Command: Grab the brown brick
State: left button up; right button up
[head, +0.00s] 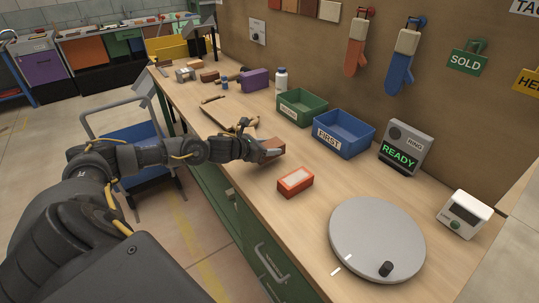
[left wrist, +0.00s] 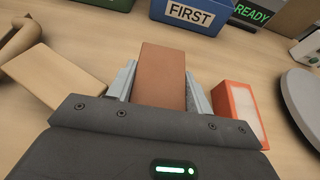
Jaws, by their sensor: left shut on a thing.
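The brown brick (left wrist: 163,72) lies between the two grey fingers of my left gripper (left wrist: 161,84) in the left wrist view, with a finger against each side. In the head view the brown brick (head: 271,147) shows at the end of my left arm, low over the bench. My left gripper (head: 262,148) is shut on it. I cannot tell whether the brick touches the bench. My right gripper is not in view.
A red-orange box (head: 295,181) stands close to the right of the held brick. A blue FIRST bin (head: 344,143) and a green bin (head: 301,115) stand behind. A grey turntable (head: 376,238) is at front right. A wooden board (head: 228,112) lies further back.

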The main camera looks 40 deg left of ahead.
pick_arm(q)
jog(key=s+a+r+b, duration=0.4)
jog(key=s+a+r, duration=0.3)
jog(key=s+r, duration=0.2)
jog(key=shift+f+b+v, duration=0.2)
jog(key=shift+b+v, duration=0.15)
jog(key=shift+v, duration=0.9)
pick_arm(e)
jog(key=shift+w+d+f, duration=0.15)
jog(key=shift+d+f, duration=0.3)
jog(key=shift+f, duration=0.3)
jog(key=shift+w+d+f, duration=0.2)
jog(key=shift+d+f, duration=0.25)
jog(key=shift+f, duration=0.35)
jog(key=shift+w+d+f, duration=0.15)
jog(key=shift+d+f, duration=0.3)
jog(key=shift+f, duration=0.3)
